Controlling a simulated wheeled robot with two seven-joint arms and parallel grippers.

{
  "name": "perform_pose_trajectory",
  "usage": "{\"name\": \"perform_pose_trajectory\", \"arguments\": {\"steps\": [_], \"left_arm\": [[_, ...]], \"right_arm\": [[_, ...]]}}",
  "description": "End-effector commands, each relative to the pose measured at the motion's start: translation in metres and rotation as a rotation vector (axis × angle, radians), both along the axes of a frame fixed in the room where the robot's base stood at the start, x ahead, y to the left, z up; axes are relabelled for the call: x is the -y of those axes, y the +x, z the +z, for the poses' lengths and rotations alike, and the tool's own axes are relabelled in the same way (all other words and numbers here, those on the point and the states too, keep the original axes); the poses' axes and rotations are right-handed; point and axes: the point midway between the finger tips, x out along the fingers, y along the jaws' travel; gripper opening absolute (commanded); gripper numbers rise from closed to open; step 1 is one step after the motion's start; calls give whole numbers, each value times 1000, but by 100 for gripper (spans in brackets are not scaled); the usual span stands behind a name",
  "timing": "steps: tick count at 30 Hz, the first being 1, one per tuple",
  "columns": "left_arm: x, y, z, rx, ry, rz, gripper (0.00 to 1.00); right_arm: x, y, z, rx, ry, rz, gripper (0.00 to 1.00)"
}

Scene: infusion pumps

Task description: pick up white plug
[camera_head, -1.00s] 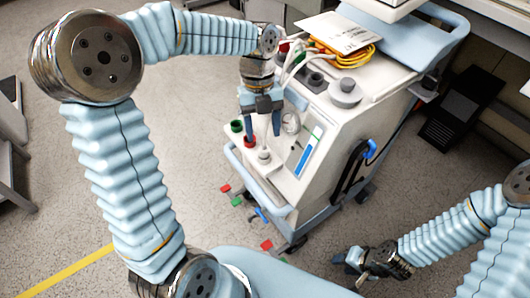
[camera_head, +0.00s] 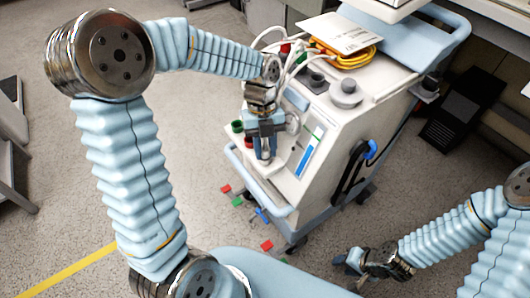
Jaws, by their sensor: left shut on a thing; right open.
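The white plug (camera_head: 264,159) is at the front ledge of the white pump cart (camera_head: 318,120), mostly hidden by my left gripper. My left gripper (camera_head: 265,154) points down over it, with its fingers closed on the plug. Whether the plug still touches the ledge cannot be told. A green plug (camera_head: 237,127) and a red plug (camera_head: 248,143) stand on the ledge to the left of the gripper. My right gripper (camera_head: 350,264) is open and empty, low over the floor at the lower right, away from the cart.
White tubes (camera_head: 287,50) and a yellow cable coil (camera_head: 345,57) lie on the cart's top. A grey round knob (camera_head: 346,90) stands near its right edge. A light blue rail (camera_head: 262,190) runs around the cart's front. Red and green floor pieces (camera_head: 238,201) lie below.

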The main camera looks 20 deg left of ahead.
Motion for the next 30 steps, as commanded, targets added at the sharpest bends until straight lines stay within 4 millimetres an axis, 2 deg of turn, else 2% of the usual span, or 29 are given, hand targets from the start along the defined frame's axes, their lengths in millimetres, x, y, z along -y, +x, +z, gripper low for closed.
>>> {"name": "perform_pose_trajectory", "arguments": {"steps": [1, 3, 12, 17, 23, 30], "left_arm": [[0, 0, 0, 0, 0, 0, 6], [0, 0, 0, 0, 0, 0, 0], [0, 0, 1, 0, 0, 0, 0], [0, 1, 12, 3, 0, 1, 0], [0, 1, 47, 6, 1, 1, 0], [0, 1, 107, 6, -1, 0, 0]], "right_arm": [[0, 0, 0, 0, 0, 0, 43], [0, 0, 0, 0, 0, 0, 43], [0, 0, 0, 0, 0, 0, 43], [0, 0, 1, 0, 0, 0, 43], [0, 0, 4, 0, 0, 0, 43], [0, 0, 8, 0, 1, 1, 43]]}}
